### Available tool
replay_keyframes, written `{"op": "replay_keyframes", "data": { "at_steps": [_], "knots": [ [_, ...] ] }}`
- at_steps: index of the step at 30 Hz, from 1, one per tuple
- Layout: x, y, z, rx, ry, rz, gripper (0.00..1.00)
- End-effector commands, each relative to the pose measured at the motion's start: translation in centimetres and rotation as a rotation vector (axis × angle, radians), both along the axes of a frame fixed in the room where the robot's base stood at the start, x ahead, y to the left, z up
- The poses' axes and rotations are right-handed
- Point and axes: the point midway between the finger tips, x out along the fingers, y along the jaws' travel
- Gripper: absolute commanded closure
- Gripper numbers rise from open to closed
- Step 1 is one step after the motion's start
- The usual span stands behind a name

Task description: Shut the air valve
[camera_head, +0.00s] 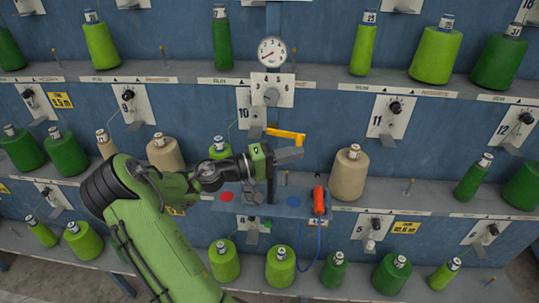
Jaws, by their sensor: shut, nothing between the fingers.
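The orange lever (286,134), which looks like the air valve's handle, points right and slightly down from its left end. It lies roughly crosswise under the small plate with a dial knob (271,97) numbered 3 to 6, below a round gauge (272,51). My gripper (297,154) is shut and empty, pointing right just below the lever in the picture. A small gap shows between them, but I cannot tell the depth between them. The valve body and the pipe below the lever are partly hidden by my gripper and arm.
A small shelf (255,205) with a red and a blue disc sits below my gripper. A red cylinder (319,200) with a blue hose stands at its right. A beige cone (348,173) is further right. Green cones and numbered plates fill the blue rack around.

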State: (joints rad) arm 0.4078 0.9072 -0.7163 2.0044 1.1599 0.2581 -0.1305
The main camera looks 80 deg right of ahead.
Motion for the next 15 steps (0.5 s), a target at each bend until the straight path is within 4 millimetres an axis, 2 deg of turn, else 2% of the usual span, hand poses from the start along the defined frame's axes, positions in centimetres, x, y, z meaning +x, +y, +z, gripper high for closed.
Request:
{"op": "replay_keyframes", "data": {
  "at_steps": [1, 4, 9, 15],
  "knots": [
    [0.2, -0.1, -1.9, 0.002, 0.002, 0.002, 1.00],
    [0.5, -0.1, -4.6, 0.001, 0.001, 0.004, 1.00],
    [4.2, 2.3, -5.3, 0.002, 0.002, 0.010, 1.00],
    [7.1, 4.4, -6.7, 0.000, 0.001, 0.006, 1.00]
  ]
}}
